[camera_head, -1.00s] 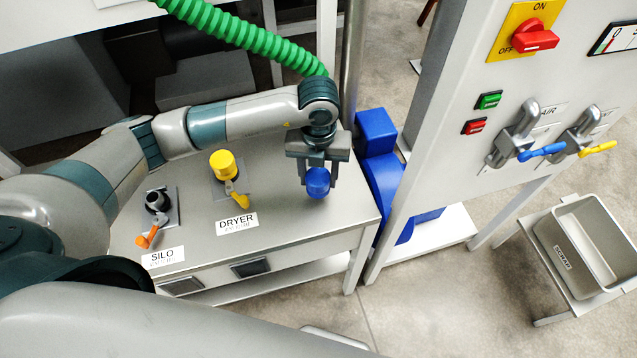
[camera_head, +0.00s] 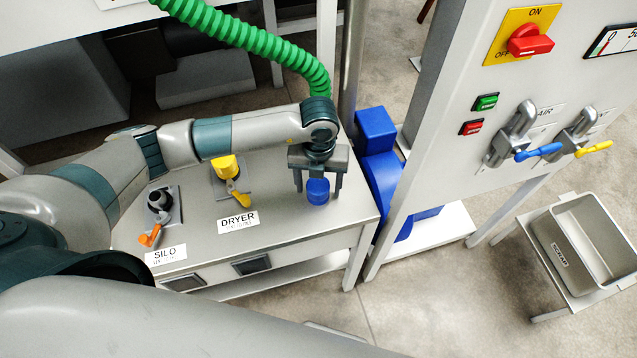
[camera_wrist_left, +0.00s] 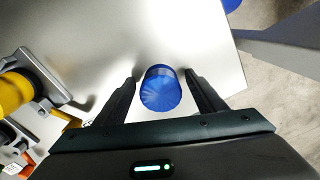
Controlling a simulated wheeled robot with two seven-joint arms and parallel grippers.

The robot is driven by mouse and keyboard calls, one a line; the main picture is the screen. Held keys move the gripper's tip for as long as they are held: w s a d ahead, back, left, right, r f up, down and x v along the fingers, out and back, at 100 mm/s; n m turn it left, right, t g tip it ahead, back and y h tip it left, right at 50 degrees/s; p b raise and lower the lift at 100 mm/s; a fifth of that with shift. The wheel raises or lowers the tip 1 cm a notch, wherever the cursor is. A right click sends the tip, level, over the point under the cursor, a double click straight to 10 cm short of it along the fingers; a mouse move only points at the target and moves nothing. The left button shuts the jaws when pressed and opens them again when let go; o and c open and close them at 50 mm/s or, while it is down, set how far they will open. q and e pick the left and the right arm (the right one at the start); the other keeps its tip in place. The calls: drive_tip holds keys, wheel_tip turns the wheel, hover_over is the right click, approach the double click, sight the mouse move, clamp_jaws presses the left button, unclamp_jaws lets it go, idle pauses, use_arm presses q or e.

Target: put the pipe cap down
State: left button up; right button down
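The blue pipe cap (camera_head: 318,191) stands on the right part of the grey table top (camera_head: 275,235). My left gripper (camera_head: 318,188) is right above and around it, with its fingers apart. In the left wrist view the cap (camera_wrist_left: 160,88) lies between the two open fingers (camera_wrist_left: 163,90), with a gap on each side. My right gripper is not in view; a large grey arm part crosses the bottom of the head view.
The dryer port with a yellow cap (camera_head: 224,167) and the silo port (camera_head: 158,201) with an orange handle stand to the left. A panel with valves (camera_head: 518,140) rises to the right. A grey bin (camera_head: 585,245) stands far right. A green hose (camera_head: 245,38) hangs behind.

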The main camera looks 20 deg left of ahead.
sight(319, 183)
use_arm(q)
drive_tip(key=shift+r, duration=0.1)
drive_tip(key=shift+r, duration=0.3)
wheel_tip(319, 183, up, 10)
drive_tip(key=b, duration=0.3)
drive_tip(key=shift+r+b, duration=0.1)
drive_tip(key=shift+b, duration=0.2)
drive_tip(key=shift+r, duration=0.65)
drive_tip(key=shift+s, duration=0.1)
